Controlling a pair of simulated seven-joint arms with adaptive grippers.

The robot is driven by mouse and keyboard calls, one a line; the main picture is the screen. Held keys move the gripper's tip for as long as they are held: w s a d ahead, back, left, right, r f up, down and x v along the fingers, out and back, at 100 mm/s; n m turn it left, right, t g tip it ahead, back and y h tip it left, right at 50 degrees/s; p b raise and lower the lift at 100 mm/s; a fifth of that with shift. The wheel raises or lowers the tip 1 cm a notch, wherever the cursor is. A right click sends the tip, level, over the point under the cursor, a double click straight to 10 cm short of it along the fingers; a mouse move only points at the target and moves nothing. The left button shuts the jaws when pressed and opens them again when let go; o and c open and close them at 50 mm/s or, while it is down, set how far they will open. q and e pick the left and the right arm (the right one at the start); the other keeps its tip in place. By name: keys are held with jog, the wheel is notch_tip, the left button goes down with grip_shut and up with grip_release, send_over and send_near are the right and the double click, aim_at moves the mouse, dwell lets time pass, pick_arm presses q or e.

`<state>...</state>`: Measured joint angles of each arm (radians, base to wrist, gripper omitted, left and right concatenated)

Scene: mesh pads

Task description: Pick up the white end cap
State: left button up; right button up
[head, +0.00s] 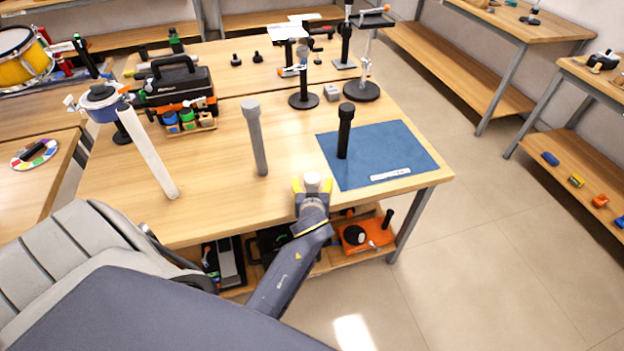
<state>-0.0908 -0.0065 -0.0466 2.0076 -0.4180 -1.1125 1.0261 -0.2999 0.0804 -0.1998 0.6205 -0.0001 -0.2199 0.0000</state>
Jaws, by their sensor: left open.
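The white end cap (313,178) is a small pale cylinder near the front edge of the wooden table. My left gripper (311,187) reaches in from below, with its yellow fingertips on either side of the cap. The gripper is open. I cannot tell whether either finger touches the cap, and the cap's lower part is hidden by the gripper. My right gripper is not in view.
A blue mat (385,145) lies right of the gripper, with a black capped tube (345,130) standing on it. A grey capped tube (256,140) and a long white bar (148,152) are to the left. A black toolbox (178,85) stands farther back.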

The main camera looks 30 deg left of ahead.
aim_at(312, 180)
pick_arm(q)
jog(key=shift+x, duration=2.05)
jog(key=c, duration=1.2)
